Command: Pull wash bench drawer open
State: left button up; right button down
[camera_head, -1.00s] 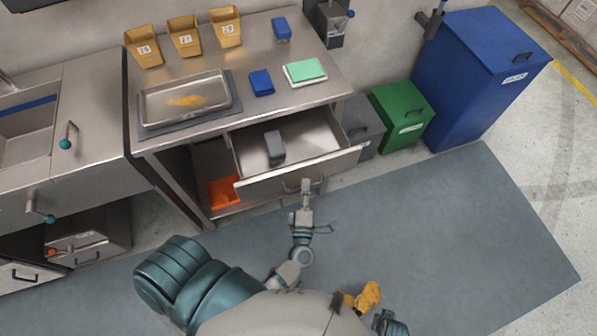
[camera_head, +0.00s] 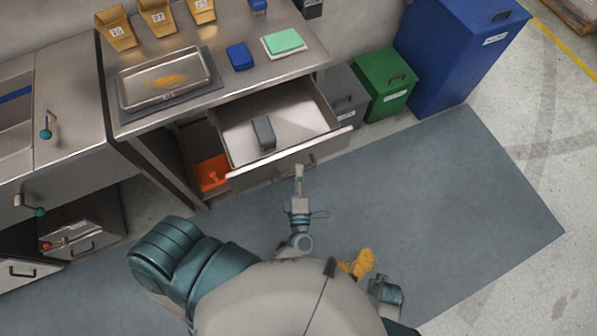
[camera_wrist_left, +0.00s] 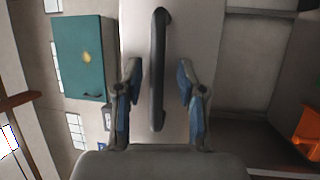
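The drawer (camera_head: 290,163) under the steel bench (camera_head: 200,103) stands pulled out, with a dark grey block (camera_head: 264,133) inside. My left gripper (camera_head: 299,170) is in front of the drawer's face in the head view. In the left wrist view the dark bar handle (camera_wrist_left: 158,70) runs up the pale drawer front (camera_wrist_left: 135,30). My left gripper (camera_wrist_left: 157,95) is open there, with one finger on each side of the handle and gaps on both sides. My right gripper cannot be made out; a teal part of mine shows low at right.
An orange bin (camera_head: 211,173) sits under the bench, left of the drawer. Grey (camera_head: 345,95), green (camera_head: 385,85) and blue (camera_head: 455,55) bins stand to the right. A tray (camera_head: 165,80) and tubs are on top. The blue-grey floor mat (camera_head: 450,200) is clear at right.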

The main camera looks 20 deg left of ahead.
pick_arm(q)
jog(key=shift+d, duration=0.1)
pick_arm(e)
jog(key=shift+w+d, duration=0.1)
jog(key=shift+d, duration=0.25)
